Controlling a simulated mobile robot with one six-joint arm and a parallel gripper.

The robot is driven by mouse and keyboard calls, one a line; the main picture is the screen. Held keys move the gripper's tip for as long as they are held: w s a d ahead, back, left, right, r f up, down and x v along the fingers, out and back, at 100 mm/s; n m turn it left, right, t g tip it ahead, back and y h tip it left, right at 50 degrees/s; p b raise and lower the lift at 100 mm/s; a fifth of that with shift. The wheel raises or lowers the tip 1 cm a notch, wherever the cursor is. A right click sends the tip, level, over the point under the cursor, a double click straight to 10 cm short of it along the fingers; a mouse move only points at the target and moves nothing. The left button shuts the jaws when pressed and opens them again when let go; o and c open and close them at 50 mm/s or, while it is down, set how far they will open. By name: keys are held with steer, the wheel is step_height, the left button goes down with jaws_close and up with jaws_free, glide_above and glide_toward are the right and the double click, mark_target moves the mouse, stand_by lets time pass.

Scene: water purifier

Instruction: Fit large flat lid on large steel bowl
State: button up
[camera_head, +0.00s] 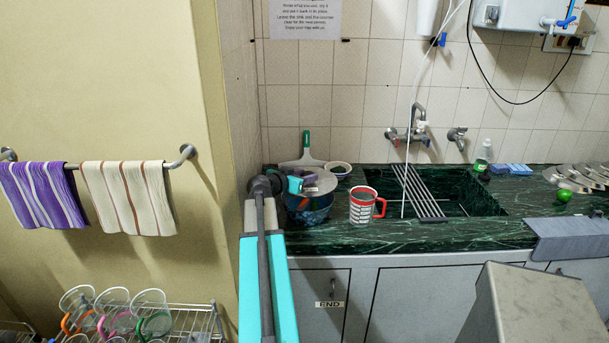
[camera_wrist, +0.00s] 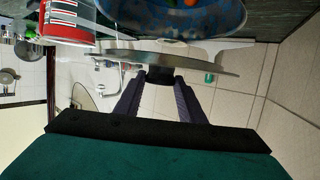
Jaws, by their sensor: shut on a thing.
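My gripper (camera_wrist: 160,88) is shut on the dark knob of the large flat lid (camera_wrist: 200,62), a thin grey disc seen nearly edge-on in the upside-down wrist view. In the head view the lid (camera_head: 322,184) shows as a grey disc over the large bowl (camera_head: 308,214), with my gripper (camera_head: 276,183) at its left. The bowl has a dark blue patterned outside and stands on the counter; it also shows in the wrist view (camera_wrist: 175,18). There the lid is apart from the bowl, with a gap between them. The bowl's inside is mostly hidden.
A red and white mug (camera_head: 362,206) stands close right of the bowl. A small bowl (camera_head: 338,168) and a white squeegee (camera_head: 304,160) are behind it. The wall is close on the left. The sink (camera_head: 450,190) lies farther right on the green counter (camera_head: 430,236).

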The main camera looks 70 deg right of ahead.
steer(key=shift+f+b, duration=0.4)
steer(key=shift+f, duration=1.65)
steer(key=shift+f+b, duration=0.95)
steer(key=shift+b, duration=0.35)
steer(key=shift+f, duration=0.1)
steer(key=o, duration=1.2)
steer(key=shift+a, duration=0.2)
steer(key=shift+b+v, duration=0.95)
steer(key=shift+v, duration=2.65)
